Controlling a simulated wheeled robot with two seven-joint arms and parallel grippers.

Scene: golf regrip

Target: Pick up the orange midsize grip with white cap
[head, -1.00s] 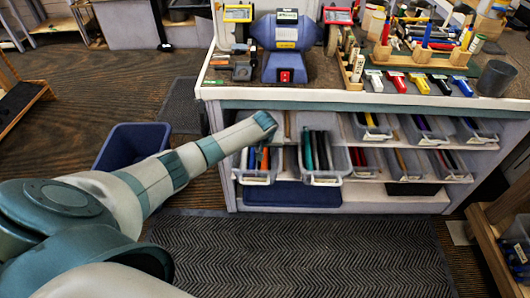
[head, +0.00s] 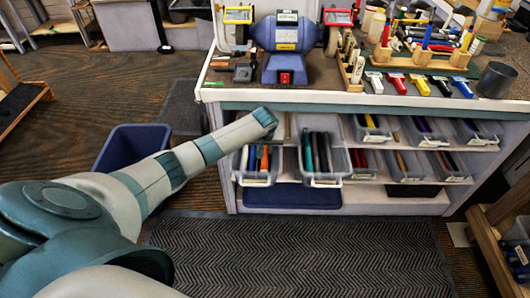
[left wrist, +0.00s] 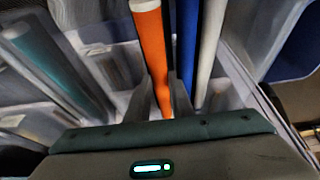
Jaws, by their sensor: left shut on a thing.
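The orange grip with a white cap (left wrist: 151,50) stands out in the left wrist view. My left gripper (left wrist: 161,98) is shut on it, with one finger on each side of its lower part. A blue grip (left wrist: 188,45) and a white grip (left wrist: 209,45) are close on its right. In the head view the end of my left arm (head: 265,122) is over the front of the leftmost upper bin (head: 256,181), and its fingers cannot be made out. Orange shows in that bin (head: 265,160). My right gripper is not in view.
A neighbouring clear bin (head: 322,182) with dark and teal grips stands on the right. The workbench top (head: 330,97) with a blue grinder (head: 285,33) is above the shelf. A blue tub (head: 130,143) stands on the floor. The mat (head: 300,250) in front is clear.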

